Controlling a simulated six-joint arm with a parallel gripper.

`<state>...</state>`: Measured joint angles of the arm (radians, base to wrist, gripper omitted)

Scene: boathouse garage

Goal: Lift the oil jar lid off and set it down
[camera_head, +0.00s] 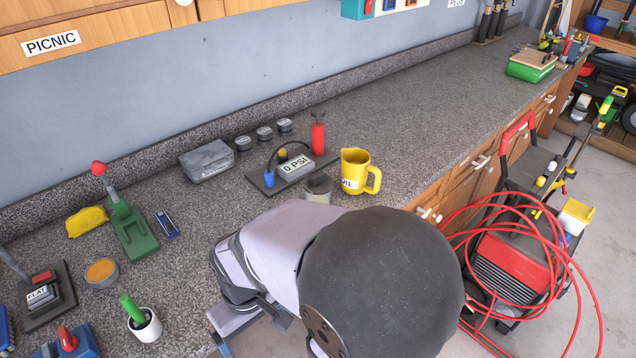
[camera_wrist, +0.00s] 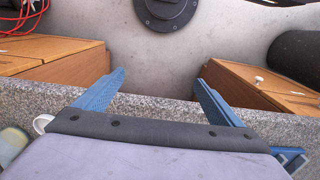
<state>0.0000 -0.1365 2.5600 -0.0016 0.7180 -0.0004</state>
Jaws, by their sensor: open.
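A small grey jar with a dark lid (camera_head: 319,183) stands on the counter, its lower part hidden behind my arm. A yellow jug (camera_head: 356,168) with a handle stands just to its right; its lettering is partly hidden and ends in "IL". I cannot tell for sure which of the two is the oil jar. My gripper (camera_wrist: 160,78) is open, with two blue fingers apart and nothing seen between them. It is over the counter's front edge, away from the jar and jug. My arm hides most of it in the head view.
Behind the jar is a pump board (camera_head: 294,167) marked "0 PSI". A green press (camera_head: 130,228), a yellow cloth-like lump (camera_head: 87,221), an orange-topped tin (camera_head: 101,271) and a white pot (camera_head: 147,326) stand to the left. The counter is clear right of the jug.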

